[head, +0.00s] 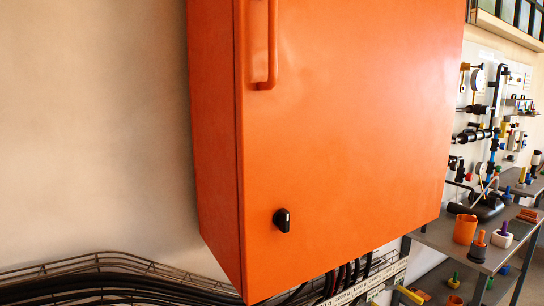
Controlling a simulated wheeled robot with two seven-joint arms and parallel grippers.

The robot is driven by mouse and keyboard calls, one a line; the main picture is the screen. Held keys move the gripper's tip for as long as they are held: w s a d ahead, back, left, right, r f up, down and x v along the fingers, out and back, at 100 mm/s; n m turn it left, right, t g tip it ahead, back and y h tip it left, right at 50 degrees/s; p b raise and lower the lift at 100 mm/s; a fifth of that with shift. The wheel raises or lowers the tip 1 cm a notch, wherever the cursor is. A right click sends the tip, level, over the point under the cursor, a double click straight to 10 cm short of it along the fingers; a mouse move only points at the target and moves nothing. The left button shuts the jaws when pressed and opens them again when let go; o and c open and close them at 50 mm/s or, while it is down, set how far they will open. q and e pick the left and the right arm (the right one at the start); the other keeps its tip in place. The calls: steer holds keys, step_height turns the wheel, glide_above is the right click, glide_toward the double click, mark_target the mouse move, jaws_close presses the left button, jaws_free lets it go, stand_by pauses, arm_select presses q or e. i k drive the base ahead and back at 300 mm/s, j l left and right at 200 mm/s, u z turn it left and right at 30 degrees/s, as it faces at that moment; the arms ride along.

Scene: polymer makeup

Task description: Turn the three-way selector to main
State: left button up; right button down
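A black selector knob (282,220) sits low on the front of an orange cabinet (345,130), left of the middle of that face. The knob's grip stands roughly upright in the head view, with a small pale mark near its top. No position labels such as "main" can be read around it. Neither of my grippers shows in the head view, and nothing touches the knob.
An orange handle (272,45) juts from the cabinet front above the knob. Black cables (110,285) run in a wire tray along the wall below. At right, grey shelves (455,238) hold small coloured parts beside a board of fittings. The space before the cabinet looks clear.

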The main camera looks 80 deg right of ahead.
mark_target(453, 165)
steer(key=z, duration=3.85)
steer(key=u, duration=0.6)
steer(key=i+l+u, duration=0.2)
steer(key=u, duration=0.15)
steer(key=i+l+u, duration=0.1)
steer(key=l+u, duration=0.2)
steer(key=l, duration=0.15)
steer(key=i+l+u, duration=0.1)
steer(key=l+u, duration=0.25)
